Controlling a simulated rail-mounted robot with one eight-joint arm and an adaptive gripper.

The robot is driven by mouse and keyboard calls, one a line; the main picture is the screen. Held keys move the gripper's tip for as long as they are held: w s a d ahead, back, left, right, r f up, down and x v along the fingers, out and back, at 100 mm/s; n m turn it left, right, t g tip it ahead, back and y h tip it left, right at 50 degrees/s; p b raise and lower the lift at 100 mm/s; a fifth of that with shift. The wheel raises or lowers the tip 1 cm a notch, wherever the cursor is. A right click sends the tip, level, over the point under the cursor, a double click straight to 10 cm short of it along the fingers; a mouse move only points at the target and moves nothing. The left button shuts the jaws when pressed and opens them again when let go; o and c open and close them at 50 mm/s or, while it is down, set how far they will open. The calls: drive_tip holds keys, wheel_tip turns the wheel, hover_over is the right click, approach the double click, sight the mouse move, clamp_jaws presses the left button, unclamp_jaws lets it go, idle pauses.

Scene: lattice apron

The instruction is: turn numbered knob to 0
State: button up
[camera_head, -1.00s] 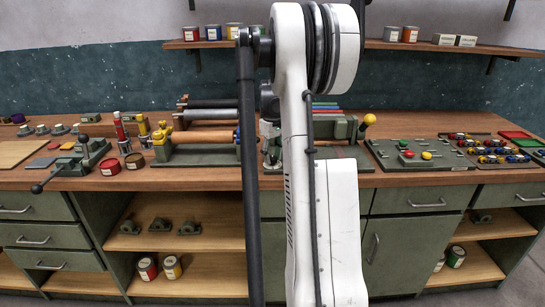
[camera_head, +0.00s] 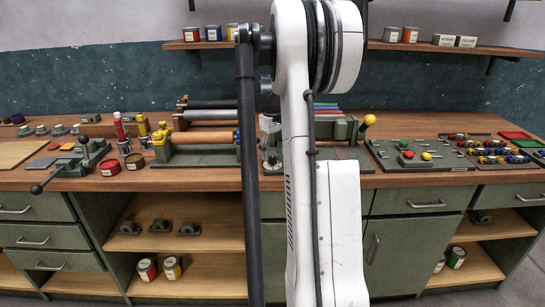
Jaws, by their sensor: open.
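My arm stands in the middle of the view and covers part of the bench. My gripper (camera_head: 272,155) shows only partly behind it, low over the bench near the roller machine, with its jaws apart and nothing seen between them. I cannot pick out a knob with readable numbers. Several small grey round pieces (camera_head: 58,130) sit at the back left of the bench. A dark flat panel (camera_head: 388,157) at right carries a red knob (camera_head: 408,154) and a yellow knob (camera_head: 426,156). Whatever lies directly behind my arm is hidden.
The roller machine (camera_head: 203,158) has a yellow-ball lever (camera_head: 369,120) at its right. Small coloured parts (camera_head: 490,150) lie far right. A shelf (camera_head: 455,49) hangs above.

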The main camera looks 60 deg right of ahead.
sight(272, 158)
wheel_tip(272, 158, up, 10)
idle(0.4)
drive_tip(key=shift+a, duration=0.1)
idle(0.4)
drive_tip(key=w+a+r+n+t+h, duration=0.1)
drive_tip(key=a+r+t, duration=0.1)
drive_tip(key=a, duration=1.3)
drive_tip(key=w+a+r+t, duration=0.1)
drive_tip(key=a+r, duration=0.2)
drive_tip(key=a, duration=1.3)
drive_tip(key=s+a+f+t, duration=0.1)
drive_tip(key=s+a+f, duration=0.2)
drive_tip(key=a, duration=0.4)
drive_tip(key=s+a+f+n+t, duration=0.1)
drive_tip(key=s+a+f, duration=0.2)
drive_tip(key=s+a, duration=0.2)
drive_tip(key=s+a+f+n+t+y, duration=0.1)
drive_tip(key=s+a, duration=0.4)
drive_tip(key=a, duration=0.6)
drive_tip(key=shift+a+f+t, duration=0.2)
drive_tip(key=shift+f+t, duration=0.4)
drive_tip(key=shift+f, duration=0.3)
